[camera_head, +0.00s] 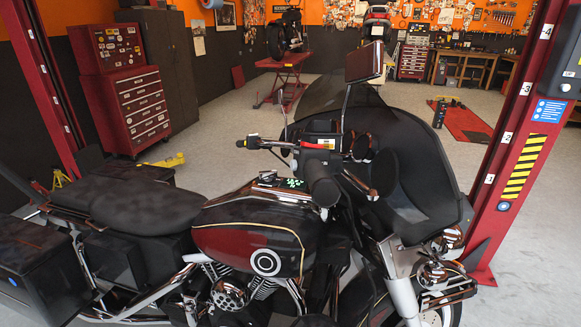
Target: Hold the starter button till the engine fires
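A large black and dark red motorcycle (260,240) stands across the foreground, its front to the right. Its near handlebar grip (322,185) is black and points toward me. The far handlebar (262,143) has a dark switch housing with small yellow and red parts. A bright red strip (318,145) shows on the dark housing between the bars. Small green lights glow on the tank-top panel (290,183). I cannot tell which small part is the starter button. Neither of my grippers shows, and nothing is seen touching the handlebars.
A dark windshield (335,100) and mirrors rise around the bars. Red lift posts stand at left (45,85) and right (512,150). A red tool chest (125,85) is at the left. Another motorcycle (288,35) sits on a red lift behind. The grey floor between is mostly open.

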